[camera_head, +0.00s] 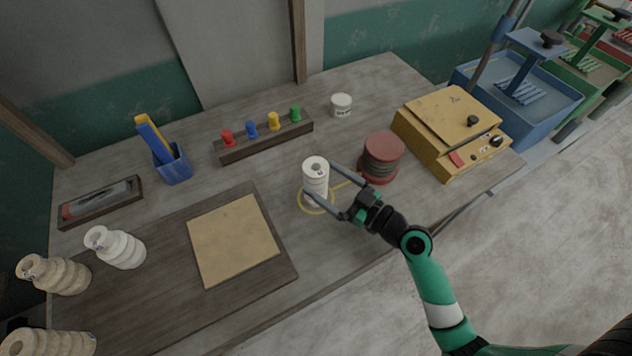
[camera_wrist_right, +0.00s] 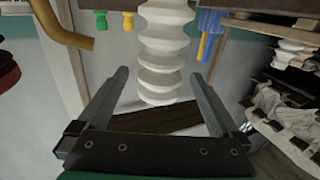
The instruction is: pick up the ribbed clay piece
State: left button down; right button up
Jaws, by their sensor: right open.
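The white ribbed clay piece (camera_head: 315,178) stands upright inside a yellow ring (camera_head: 309,209) marked on the workbench. It also shows upside down in the right wrist view (camera_wrist_right: 162,55), between the two fingers. My right gripper (camera_head: 320,179) is open, with one finger on each side of the piece. In the wrist view, gaps show between the piece and both fingers. My left gripper is in neither view.
More ribbed pieces, one white (camera_head: 116,248) and others beige (camera_head: 54,274), are at the left. A dark red spool (camera_head: 382,146) is close to the right of the gripper. A yellow box (camera_head: 452,118) sits farther right. A board (camera_head: 284,262) with a tan sheet lies left.

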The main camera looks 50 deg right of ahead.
aim_at(315, 175)
jog(key=w, duration=0.3)
jog(key=shift+w+a+f, duration=0.1)
jog(key=shift+w+f, duration=0.05)
jog(key=shift+w, duration=0.05)
grip_shut()
